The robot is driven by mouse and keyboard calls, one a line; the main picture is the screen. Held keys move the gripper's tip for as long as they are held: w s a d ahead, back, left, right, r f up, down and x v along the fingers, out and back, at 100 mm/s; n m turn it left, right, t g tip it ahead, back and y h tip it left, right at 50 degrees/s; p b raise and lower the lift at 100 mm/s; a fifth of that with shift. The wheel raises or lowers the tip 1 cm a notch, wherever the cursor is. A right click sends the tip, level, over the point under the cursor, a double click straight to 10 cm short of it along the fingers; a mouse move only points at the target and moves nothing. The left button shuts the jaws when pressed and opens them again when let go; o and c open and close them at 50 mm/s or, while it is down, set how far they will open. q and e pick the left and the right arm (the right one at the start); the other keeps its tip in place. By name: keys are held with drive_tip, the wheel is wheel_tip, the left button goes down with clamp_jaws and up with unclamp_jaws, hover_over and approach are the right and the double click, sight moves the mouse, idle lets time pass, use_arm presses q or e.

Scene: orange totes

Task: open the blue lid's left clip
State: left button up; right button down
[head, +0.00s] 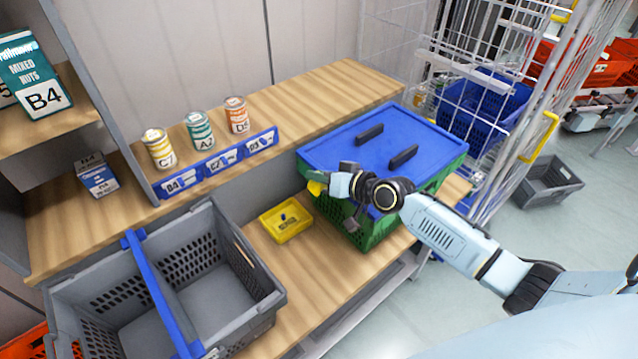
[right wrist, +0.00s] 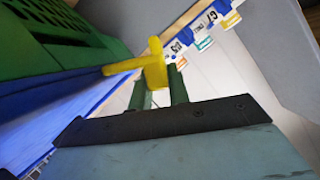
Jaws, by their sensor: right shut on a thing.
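The blue lid (head: 345,143) lies on top of a green crate (head: 372,232) on the wooden bench and has two dark handles. Its left clip (head: 316,188) is yellow and shows at the lid's left side. In the right wrist view, the clip (right wrist: 152,64) sticks out from the edge beside the lid (right wrist: 70,100) and the green crate wall (right wrist: 60,50). My right gripper (head: 327,184) is at this clip, its fingers shut on it. In the right wrist view, the gripper (right wrist: 160,84) has its two green fingers around the clip. My left gripper is not in view.
A yellow tray (head: 287,222) sits just left of the crate. A grey basket (head: 262,290) with a blue handle stands at the front left. Cans (head: 200,131) line the shelf behind blue label strips. A wire cage (head: 520,110) stands right of the bench.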

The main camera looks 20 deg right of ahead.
drive_tip(key=shift+d, duration=0.1)
idle(0.3)
drive_tip(key=c, duration=1.3)
unclamp_jaws()
drive_tip(key=v, duration=1.3)
drive_tip(key=shift+s+d, duration=0.15)
drive_tip(key=shift+d, duration=0.05)
